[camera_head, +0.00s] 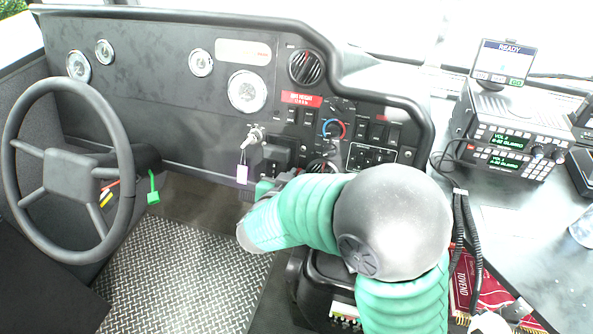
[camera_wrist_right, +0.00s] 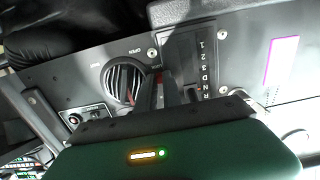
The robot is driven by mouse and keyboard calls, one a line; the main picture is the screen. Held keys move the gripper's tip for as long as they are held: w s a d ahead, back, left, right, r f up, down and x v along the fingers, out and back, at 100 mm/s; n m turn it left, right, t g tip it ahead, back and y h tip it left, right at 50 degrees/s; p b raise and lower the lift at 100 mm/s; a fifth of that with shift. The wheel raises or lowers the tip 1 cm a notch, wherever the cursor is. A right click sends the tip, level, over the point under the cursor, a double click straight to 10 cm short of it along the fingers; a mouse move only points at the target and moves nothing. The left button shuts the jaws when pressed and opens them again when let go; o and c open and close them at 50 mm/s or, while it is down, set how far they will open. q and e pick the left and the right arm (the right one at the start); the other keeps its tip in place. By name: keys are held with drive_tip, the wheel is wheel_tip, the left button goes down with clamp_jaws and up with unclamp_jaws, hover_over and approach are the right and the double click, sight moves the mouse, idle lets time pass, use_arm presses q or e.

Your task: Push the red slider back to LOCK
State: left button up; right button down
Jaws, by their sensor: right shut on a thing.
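My right gripper (camera_wrist_right: 163,88) reaches the dashboard below a dark selector panel marked 1, 2, 3, D, N, R (camera_wrist_right: 203,62) in the right wrist view. Its two dark fingers are close together, shut on a small part mostly hidden between them. A sliver of red by the fingertips looks like the red slider (camera_wrist_right: 157,70). No LOCK marking can be read. In the head view, the green-sleeved right arm crosses the lower middle and hides most of this spot. My left gripper is not in view.
A round black vent or knob (camera_wrist_right: 123,82) sits just left of the fingers. A key with a white tag (camera_head: 242,174) hangs above the gripper. The steering wheel (camera_head: 124,172) is at left. Radios (camera_head: 512,130) stand on the right desk.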

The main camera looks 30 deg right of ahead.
drive_tip(key=c, duration=1.5)
unclamp_jaws()
drive_tip(key=shift+a+f, duration=0.1)
drive_tip(key=p+v, duration=1.1)
drive_tip(key=v, duration=0.5)
drive_tip(key=shift+s+a, duration=0.15)
drive_tip(key=shift+a, duration=0.25)
